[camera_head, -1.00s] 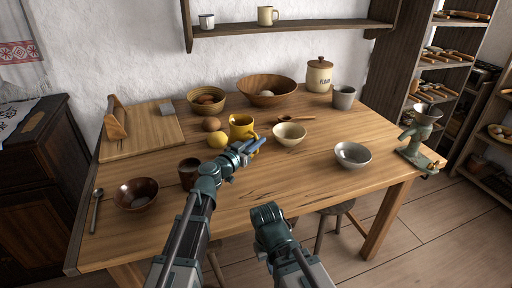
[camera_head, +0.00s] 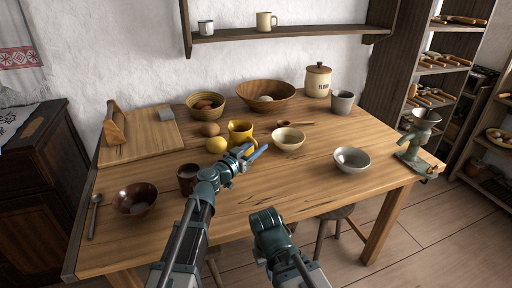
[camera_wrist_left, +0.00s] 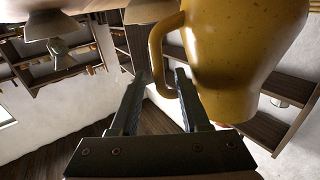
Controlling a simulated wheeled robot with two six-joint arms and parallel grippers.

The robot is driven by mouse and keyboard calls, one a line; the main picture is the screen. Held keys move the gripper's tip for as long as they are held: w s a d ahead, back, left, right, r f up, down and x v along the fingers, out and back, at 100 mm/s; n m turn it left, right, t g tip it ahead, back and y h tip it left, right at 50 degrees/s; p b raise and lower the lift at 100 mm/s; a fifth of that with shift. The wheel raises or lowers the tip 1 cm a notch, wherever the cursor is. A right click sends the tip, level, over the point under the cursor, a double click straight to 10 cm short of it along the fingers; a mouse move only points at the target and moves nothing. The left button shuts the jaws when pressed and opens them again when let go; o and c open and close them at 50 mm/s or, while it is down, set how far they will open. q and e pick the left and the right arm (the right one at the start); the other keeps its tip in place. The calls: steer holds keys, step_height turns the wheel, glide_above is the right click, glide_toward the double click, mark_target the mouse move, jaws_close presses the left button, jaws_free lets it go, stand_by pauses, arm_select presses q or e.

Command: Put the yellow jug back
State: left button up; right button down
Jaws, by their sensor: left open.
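My left gripper (camera_head: 256,152) is open at the near right side of the jug. In the left wrist view the jug (camera_wrist_left: 240,50) fills the upper right, with its handle just beyond the fingertips of my left gripper (camera_wrist_left: 160,80). I cannot tell whether the fingers touch the handle; they are not closed on it. My right arm's end (camera_head: 267,225) is low at the table's front edge; its jaws cannot be made out.
A wall shelf (camera_head: 300,31) holds a white cup (camera_head: 206,28) and a cream mug (camera_head: 265,21). The table's front middle is clear.

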arm_select(q)
steer(key=v, duration=1.2)
steer(key=shift+w, duration=0.1)
